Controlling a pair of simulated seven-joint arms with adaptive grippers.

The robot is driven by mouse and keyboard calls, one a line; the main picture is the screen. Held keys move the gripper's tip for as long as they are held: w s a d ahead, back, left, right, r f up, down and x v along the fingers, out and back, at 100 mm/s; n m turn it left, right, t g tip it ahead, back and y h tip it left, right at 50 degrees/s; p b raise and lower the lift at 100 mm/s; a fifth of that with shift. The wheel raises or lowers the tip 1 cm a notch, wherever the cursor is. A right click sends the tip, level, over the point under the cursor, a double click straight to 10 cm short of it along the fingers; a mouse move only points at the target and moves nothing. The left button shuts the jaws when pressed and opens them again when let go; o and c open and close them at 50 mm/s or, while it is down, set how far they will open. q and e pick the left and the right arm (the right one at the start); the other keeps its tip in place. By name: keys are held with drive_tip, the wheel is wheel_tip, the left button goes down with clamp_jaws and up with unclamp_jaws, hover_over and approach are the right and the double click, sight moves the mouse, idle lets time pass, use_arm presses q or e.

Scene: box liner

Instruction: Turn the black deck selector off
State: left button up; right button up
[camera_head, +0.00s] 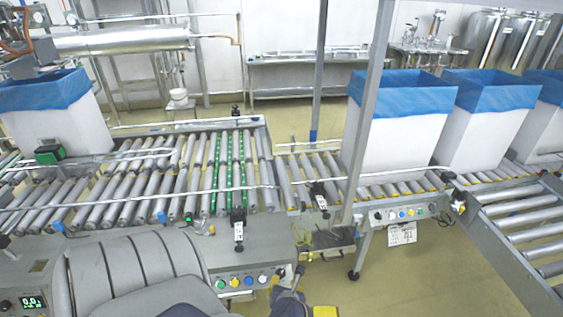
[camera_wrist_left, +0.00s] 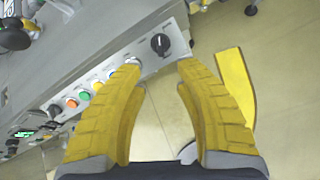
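The black deck selector (camera_wrist_left: 160,44) is a round dark knob with a small pale mark, on a light plate at the end of the grey control panel in the left wrist view. I cannot tell its setting. My left gripper (camera_wrist_left: 158,66) has two yellow fingers spread wide, with nothing between them. The knob shows just beyond and between the fingertips, apart from them. In the head view my left gripper (camera_head: 286,281) is at the right end of the deck panel, partly covering the area round the knob. My right gripper is in neither view.
A row of coloured buttons (camera_wrist_left: 84,95) runs along the panel beside the knob. Roller conveyors (camera_head: 190,180) lie behind it. White boxes with blue liners (camera_head: 395,135) stand on the line. A second button panel (camera_head: 405,213) is to the right. A flat yellow strip (camera_wrist_left: 234,88) lies beyond the right finger.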

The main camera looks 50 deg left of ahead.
sight(281, 274)
use_arm(q)
drive_tip(key=x, duration=1.1)
drive_tip(key=shift+w+a+f, duration=0.15)
drive_tip(key=shift+w+f, duration=0.05)
clamp_jaws()
